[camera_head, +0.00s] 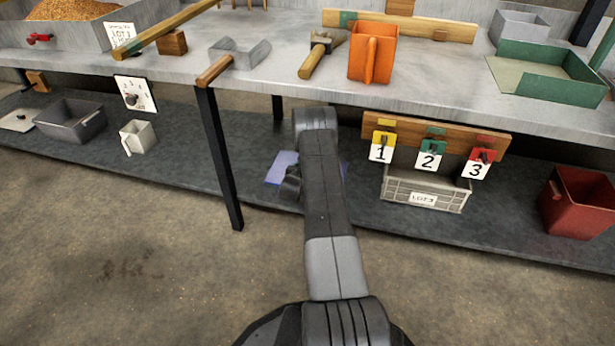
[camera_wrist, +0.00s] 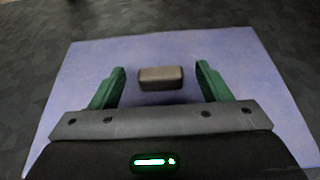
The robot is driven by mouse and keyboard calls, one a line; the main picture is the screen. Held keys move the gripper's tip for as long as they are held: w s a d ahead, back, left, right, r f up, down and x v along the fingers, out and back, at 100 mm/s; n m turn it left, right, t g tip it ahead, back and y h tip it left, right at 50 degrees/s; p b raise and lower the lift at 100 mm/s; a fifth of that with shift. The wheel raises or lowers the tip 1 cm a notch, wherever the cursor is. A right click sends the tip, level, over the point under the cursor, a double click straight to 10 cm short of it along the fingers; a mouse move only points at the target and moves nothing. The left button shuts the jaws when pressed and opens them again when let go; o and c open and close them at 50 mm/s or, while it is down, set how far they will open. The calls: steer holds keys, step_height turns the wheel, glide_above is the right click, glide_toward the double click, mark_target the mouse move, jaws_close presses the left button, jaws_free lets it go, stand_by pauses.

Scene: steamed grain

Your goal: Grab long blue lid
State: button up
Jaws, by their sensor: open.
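The long blue lid (camera_wrist: 225,48) lies flat on the dark lower shelf and fills most of the wrist view. A brown-grey block-shaped handle (camera_wrist: 161,78) stands at its middle. My gripper (camera_wrist: 160,78) is open over the lid, with one green finger on each side of the handle and a gap on both sides. In the head view the lid (camera_head: 282,166) shows only in part as a bluish patch. My arm hides the rest of it and most of my gripper.
The upper table's front edge and a dark table leg (camera_head: 219,160) stand near my arm. To the right are a grey crate (camera_head: 402,192) under a board with numbered tags and a red bin (camera_head: 582,203).

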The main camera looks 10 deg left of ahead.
steer(key=shift+w, duration=0.25)
steer(key=c, duration=1.3)
steer(key=shift+c, duration=0.2)
steer(key=shift+r, duration=0.15)
